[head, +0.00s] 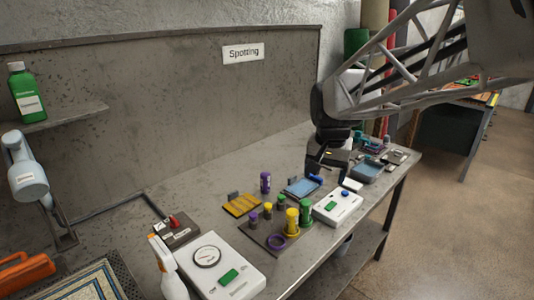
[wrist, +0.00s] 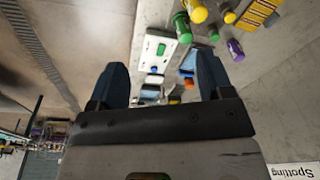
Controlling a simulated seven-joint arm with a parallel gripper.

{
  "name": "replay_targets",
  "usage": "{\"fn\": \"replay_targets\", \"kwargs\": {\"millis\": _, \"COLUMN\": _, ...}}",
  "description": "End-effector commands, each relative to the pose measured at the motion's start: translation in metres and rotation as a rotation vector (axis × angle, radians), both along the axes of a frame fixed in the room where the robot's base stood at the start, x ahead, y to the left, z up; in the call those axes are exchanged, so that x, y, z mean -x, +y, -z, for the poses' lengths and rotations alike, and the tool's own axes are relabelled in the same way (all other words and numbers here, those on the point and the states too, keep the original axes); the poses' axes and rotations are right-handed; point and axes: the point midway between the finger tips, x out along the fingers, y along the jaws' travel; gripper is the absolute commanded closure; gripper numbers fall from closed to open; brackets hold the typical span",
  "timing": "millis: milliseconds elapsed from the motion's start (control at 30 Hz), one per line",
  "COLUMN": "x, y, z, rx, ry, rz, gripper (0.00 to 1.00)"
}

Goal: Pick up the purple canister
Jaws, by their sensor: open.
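The purple canister (head: 265,182) stands upright on the grey workbench (head: 208,184), near the back panel and behind the group of coloured pieces. In the wrist view the purple canister (wrist: 235,49) lies to the right, outside the space between the fingers. My gripper (head: 322,172) is above the bench to the right of the canister, apart from it. In the wrist view my gripper (wrist: 163,76) has its two dark fingers spread wide, with nothing held between them.
Yellow, green and purple pieces (head: 291,220) stand on a dark board left of a white box (head: 337,206) with a green button. A yellow pad (head: 241,205) and blue tray (head: 301,187) lie near the canister. A white gauge box (head: 215,270) and spray bottle (head: 165,265) are in front.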

Motion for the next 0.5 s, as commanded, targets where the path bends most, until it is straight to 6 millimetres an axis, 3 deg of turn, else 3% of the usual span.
{"fn": "replay_targets", "kwargs": {"millis": 500, "x": -0.129, "y": 0.040, "z": 0.029, "rx": -0.019, "ry": 0.049, "rz": 0.148, "gripper": 0.27}}
